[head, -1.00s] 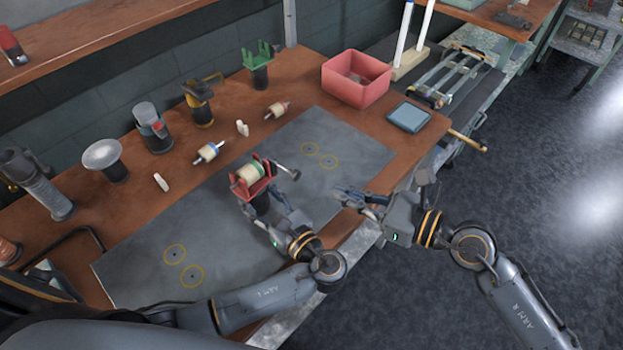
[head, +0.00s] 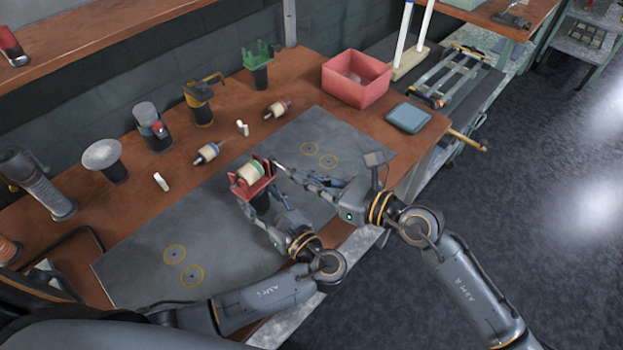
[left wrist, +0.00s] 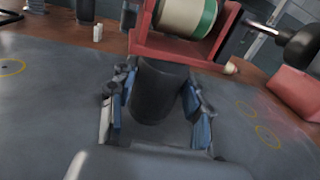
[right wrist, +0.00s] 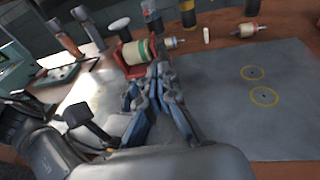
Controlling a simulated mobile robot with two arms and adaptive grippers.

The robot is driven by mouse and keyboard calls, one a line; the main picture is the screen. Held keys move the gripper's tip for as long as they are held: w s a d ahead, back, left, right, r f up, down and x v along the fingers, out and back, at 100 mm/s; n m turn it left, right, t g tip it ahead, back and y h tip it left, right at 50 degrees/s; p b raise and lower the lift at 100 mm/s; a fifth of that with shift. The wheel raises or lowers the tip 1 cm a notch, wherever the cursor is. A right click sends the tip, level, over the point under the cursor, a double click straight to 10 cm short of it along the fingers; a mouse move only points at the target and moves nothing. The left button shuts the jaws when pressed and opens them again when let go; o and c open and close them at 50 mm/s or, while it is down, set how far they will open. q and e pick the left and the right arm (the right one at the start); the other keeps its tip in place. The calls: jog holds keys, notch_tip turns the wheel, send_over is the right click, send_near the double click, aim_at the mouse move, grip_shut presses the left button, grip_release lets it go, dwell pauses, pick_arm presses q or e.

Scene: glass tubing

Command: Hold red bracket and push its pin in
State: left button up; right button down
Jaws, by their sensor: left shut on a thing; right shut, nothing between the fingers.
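The red bracket (head: 262,187) stands upright above the grey mat, with a cream and green spool (head: 249,173) between its cheeks. My left gripper (left wrist: 155,100) is shut on the dark round stem (left wrist: 160,85) under the bracket. A dark knob on a rod (left wrist: 301,46) juts out at the right in the left wrist view. My right gripper (head: 277,165) is shut and empty, its fingertips close to the bracket's right side. The right wrist view also shows the bracket (right wrist: 124,61) just beyond those fingers. Contact cannot be told, and I cannot make out the pin.
Behind the mat (head: 215,235) stand a green bracket (head: 259,62), a yellow holder (head: 201,105) and other fixtures. Two spools (head: 207,152) (head: 278,109) and small white pegs (head: 161,182) (head: 242,128) are on the table. A red bin (head: 357,90) is at the back right. The mat's left part is clear.

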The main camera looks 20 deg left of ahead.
jog(key=x, duration=0.2)
jog(key=shift+w+a+r, duration=0.15)
jog(key=shift+w+a, duration=0.1)
jog(key=shift+a, duration=0.1)
jog(key=v, duration=1.4)
jog(key=shift+s, duration=0.1)
pick_arm(q)
jog(key=o, duration=1.6)
